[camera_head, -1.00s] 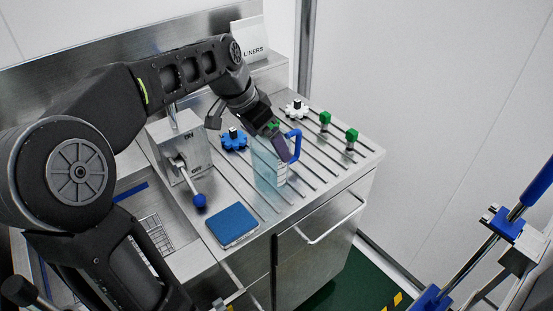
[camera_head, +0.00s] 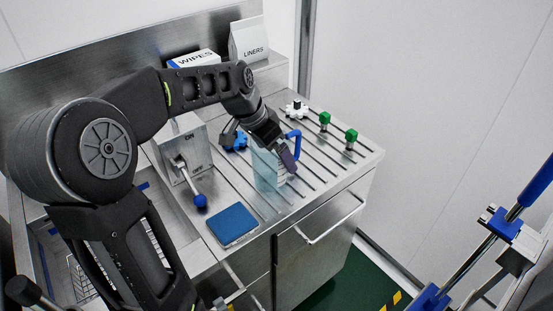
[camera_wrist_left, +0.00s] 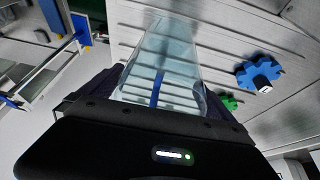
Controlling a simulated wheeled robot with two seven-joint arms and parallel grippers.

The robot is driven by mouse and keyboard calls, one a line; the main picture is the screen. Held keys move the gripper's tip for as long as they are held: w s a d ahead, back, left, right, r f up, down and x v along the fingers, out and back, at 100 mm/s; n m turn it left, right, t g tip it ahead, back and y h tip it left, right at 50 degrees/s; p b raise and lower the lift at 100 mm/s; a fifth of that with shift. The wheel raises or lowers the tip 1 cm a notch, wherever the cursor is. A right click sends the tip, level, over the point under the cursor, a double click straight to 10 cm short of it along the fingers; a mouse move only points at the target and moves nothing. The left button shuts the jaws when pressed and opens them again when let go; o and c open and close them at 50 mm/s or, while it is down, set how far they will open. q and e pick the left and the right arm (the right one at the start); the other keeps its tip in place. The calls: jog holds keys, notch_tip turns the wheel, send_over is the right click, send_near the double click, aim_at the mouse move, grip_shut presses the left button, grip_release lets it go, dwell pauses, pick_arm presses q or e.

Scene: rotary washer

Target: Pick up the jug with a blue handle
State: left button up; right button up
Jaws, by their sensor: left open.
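The clear jug (camera_head: 267,177) with a blue handle (camera_head: 295,143) stands upright on the ribbed metal drainboard, handle on its far right side. My left gripper (camera_head: 277,155) is at the jug's upper part, with one purple-grey finger in front of the handle side. In the left wrist view the jug (camera_wrist_left: 170,50) lies between the two open fingers (camera_wrist_left: 155,98), and the blue handle (camera_wrist_left: 156,90) shows as a stripe. I cannot tell whether the fingers touch the jug. My right gripper is not in view.
A blue sponge-like block (camera_head: 233,224) lies in front of the jug. A lever with a blue knob (camera_head: 200,200) is left.

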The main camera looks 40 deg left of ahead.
pick_arm(q)
jog(key=shift+c, duration=0.2)
jog(key=c, duration=1.3)
jog(key=shift+r, duration=0.15)
notch_tip(320, 180, up, 10)
dwell(0.6)
